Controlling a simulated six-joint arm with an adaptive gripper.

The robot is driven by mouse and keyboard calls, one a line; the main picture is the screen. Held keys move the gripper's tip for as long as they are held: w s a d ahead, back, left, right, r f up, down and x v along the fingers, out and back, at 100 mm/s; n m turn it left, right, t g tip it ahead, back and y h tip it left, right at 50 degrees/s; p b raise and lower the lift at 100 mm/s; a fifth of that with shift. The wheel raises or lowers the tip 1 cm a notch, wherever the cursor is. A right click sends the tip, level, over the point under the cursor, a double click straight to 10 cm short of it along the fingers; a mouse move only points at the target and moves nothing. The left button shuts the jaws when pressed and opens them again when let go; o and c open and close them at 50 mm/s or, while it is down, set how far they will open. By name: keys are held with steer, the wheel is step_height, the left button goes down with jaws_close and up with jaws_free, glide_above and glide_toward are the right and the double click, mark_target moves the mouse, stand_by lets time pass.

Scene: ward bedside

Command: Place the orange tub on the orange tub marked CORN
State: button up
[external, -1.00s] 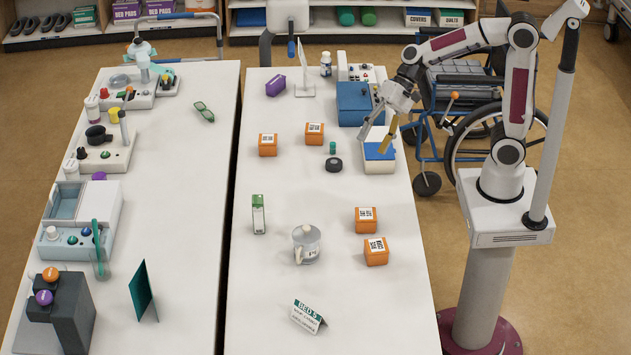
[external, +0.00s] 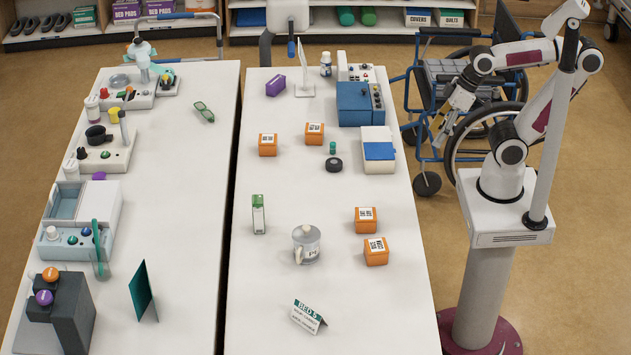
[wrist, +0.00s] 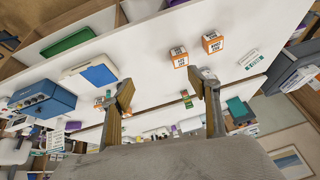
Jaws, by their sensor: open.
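Several orange tubs with white labels stand apart on the right-hand table in the external view. Two are towards the back: a left one (external: 268,151) and a right one (external: 314,139). Two are nearer the front right: an upper one (external: 365,227) and a lower one (external: 376,258). The label words are too small to read, so I cannot tell which is CORN. My gripper (external: 440,132) is open and empty, past the table's right edge, away from every tub. In the wrist view my gripper (wrist: 165,92) has its fingers spread, with two tubs (wrist: 180,62) (wrist: 212,47) beyond them.
A white box with a blue panel (external: 379,165) and a blue device (external: 358,103) stand along the right table's edge. A lidded clear jug (external: 306,252), a green-and-white carton (external: 258,220) and a BED 5 sign (external: 307,316) stand nearer. A wheelchair (external: 475,85) is behind my gripper.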

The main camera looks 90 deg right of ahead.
steer(key=shift+s+d+n+h, duration=0.4)
steer(key=shift+s+d+n, duration=0.1)
steer(key=shift+s+d, duration=0.3)
steer(key=shift+o, duration=0.4)
